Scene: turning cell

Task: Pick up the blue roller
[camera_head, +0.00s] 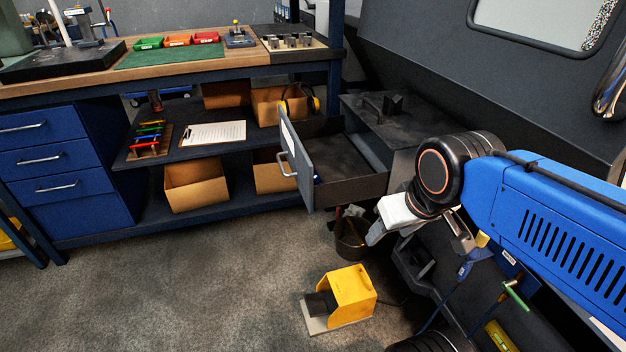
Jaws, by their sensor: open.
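A small blue thing (317,179) shows inside the open grey drawer (352,190), just behind the drawer's front panel. It may be the blue roller, but most of it is hidden and its shape cannot be told. My gripper (379,234) points down at the end of my arm, right of the drawer and apart from it. It is open, and I see nothing held in it. Its fingers are partly hidden by my wrist.
The drawer front with its handle (286,164) juts out over the floor. A dark bin (351,242) and a yellow foot pedal (352,290) stand below. The floor at left is clear.

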